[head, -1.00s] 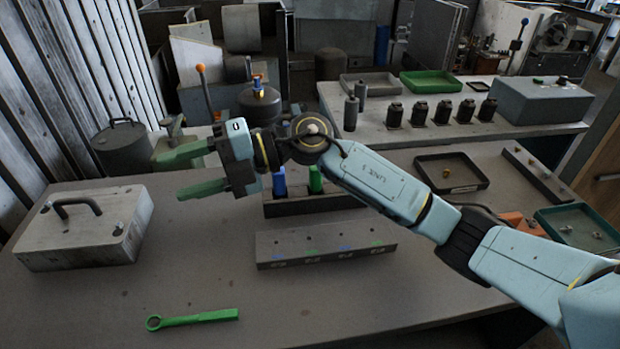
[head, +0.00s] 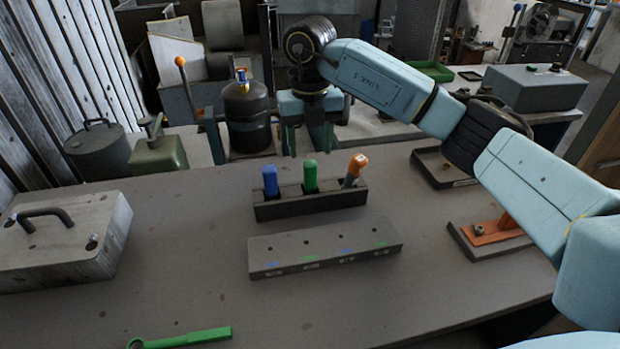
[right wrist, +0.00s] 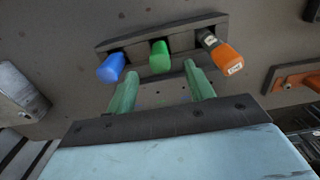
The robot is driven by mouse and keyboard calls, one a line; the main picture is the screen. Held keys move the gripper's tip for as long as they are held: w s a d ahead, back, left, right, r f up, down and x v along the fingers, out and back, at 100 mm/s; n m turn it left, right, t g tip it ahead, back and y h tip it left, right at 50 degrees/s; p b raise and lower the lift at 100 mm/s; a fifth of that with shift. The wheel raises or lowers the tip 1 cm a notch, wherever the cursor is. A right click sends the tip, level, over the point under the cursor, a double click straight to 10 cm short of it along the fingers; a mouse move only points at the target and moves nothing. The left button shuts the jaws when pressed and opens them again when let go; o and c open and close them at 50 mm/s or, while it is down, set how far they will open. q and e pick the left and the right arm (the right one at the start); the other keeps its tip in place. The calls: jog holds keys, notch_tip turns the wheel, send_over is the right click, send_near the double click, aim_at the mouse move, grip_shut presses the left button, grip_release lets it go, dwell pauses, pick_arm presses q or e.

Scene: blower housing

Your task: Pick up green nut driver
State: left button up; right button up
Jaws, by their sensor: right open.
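The green nut driver (head: 310,176) stands upright in the middle of a dark rack (head: 312,207), its green handle sticking up. A blue-handled driver (head: 270,181) is on its left and an orange-handled one (head: 354,170) on its right. My right gripper (head: 308,148) is open and empty, fingers pointing down, behind and above the rack in the head view. In the right wrist view the green handle (right wrist: 160,57) shows between and beyond the two fingertips (right wrist: 160,72), apart from them. My left gripper is not in view.
A block with small holes and coloured marks (head: 325,247) lies in front of the rack. A green wrench (head: 185,339) lies at the front edge. A grey case (head: 65,235) is at left. A dark canister (head: 247,118) stands behind.

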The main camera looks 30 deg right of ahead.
aim_at(310, 162)
notch_tip(310, 162, down, 7)
jog(key=shift+s+f, duration=0.1)
jog(key=shift+f, duration=0.1)
dwell(0.3)
jog(key=shift+c, duration=0.4)
grip_shut()
jog(key=shift+r, duration=0.1)
notch_tip(310, 162, up, 10)
jog(key=shift+f, duration=0.1)
